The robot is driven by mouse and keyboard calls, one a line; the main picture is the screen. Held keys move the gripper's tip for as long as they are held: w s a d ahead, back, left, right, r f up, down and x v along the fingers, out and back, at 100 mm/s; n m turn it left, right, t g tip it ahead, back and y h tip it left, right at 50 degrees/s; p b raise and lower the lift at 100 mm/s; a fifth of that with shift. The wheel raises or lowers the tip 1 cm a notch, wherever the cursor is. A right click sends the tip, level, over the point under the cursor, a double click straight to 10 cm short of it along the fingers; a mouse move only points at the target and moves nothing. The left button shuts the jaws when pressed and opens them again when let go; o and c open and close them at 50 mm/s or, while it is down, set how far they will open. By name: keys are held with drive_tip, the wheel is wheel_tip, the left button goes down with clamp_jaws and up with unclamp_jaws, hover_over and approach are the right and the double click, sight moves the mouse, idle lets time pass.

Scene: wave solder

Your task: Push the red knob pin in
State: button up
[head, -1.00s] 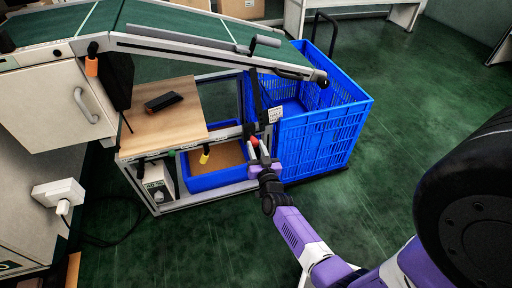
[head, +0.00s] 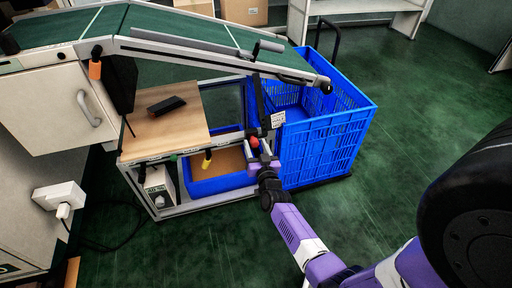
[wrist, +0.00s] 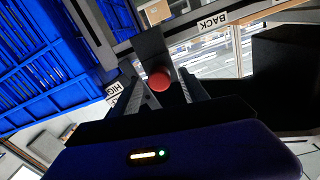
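The red knob (head: 254,142) sits on the metal frame at the front right of the workstation. In the wrist view, the round red knob (wrist: 160,81) shows in front of a dark bracket, in the gap between my fingertips. My gripper (head: 261,156) is right at the knob, with its fingers pointing toward the frame. In the wrist view, the two fingers of my gripper (wrist: 162,84) are apart, one on each side of the knob, and hold nothing that I can see. The pin behind the knob is hidden, and I cannot tell whether a finger touches the knob.
A big blue crate (head: 323,140) stands close on the right of my gripper. A yellow handle (head: 207,160) is left of the knob. The green floor (head: 400,120) on the right is clear.

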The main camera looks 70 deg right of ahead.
drive_tip(key=p+v, duration=0.2)
drive_tip(key=v, duration=0.6)
drive_tip(key=shift+p, duration=0.3)
idle(0.4)
drive_tip(key=s+a+r+n+t+y, duration=0.25)
drive_tip(key=a+r, duration=0.35)
drive_tip(key=a, duration=0.5)
drive_tip(key=s+a+r+n+t+y, duration=0.2)
drive_tip(key=a+r+n+t+y, duration=0.3)
drive_tip(key=a, duration=0.6)
drive_tip(key=s+a+r+n+g+y, duration=0.2)
drive_tip(key=s+a+r+y, duration=0.15)
drive_tip(key=s+a, duration=0.35)
drive_tip(key=s+a+r+n+g+y, duration=0.25)
drive_tip(key=s+a+r, duration=0.25)
drive_tip(key=s+a, duration=0.25)
wheel_tip(320, 180, up, 17)
drive_tip(key=p, duration=1.7)
drive_tip(key=shift+w+t+y, duration=0.3)
drive_tip(key=shift+t+y, duration=0.05)
drive_tip(key=shift+t, duration=0.05)
